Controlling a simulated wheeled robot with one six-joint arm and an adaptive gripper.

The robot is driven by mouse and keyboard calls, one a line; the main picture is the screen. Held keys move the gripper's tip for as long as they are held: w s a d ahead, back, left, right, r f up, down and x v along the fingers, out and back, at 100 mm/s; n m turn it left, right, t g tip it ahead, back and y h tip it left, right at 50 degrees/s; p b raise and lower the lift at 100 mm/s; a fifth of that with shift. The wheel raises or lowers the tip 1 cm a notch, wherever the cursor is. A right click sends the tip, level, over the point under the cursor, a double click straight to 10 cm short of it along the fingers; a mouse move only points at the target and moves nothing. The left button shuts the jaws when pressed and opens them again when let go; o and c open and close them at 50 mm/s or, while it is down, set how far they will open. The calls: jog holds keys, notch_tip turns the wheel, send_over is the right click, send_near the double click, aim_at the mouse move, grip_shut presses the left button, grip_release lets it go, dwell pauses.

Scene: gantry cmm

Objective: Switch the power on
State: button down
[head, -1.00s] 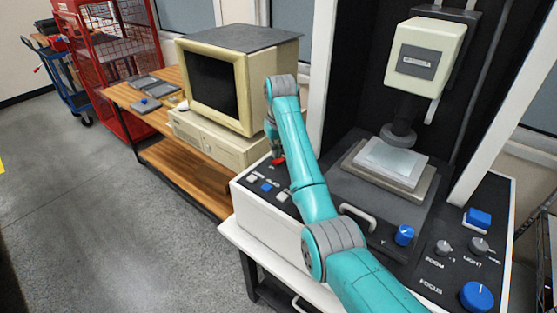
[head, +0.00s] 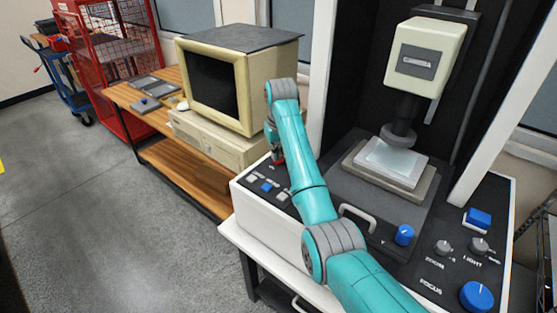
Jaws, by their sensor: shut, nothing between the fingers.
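The white measuring machine has a black control panel (head: 256,178) on its left side. White and grey buttons and a blue button (head: 266,187) sit on it, with labels too small to read. A small red part (head: 281,160) shows at the panel's far end, close to my gripper; I cannot tell whether it is the power switch. My gripper (head: 275,153) is mostly hidden behind my teal arm. It is shut and empty, pointing down at the far end of the panel. Whether it touches anything is hidden.
A beige computer with a monitor (head: 222,85) stands on a wooden bench just left of my gripper. The machine's stage (head: 385,170), camera head (head: 424,58) and a blue focus knob (head: 477,296) are to the right. The floor at left is clear.

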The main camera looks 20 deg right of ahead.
jog(key=shift+f, duration=0.55)
dwell(0.4)
jog(key=shift+r, duration=3.55)
jog(key=shift+s+f, duration=0.1)
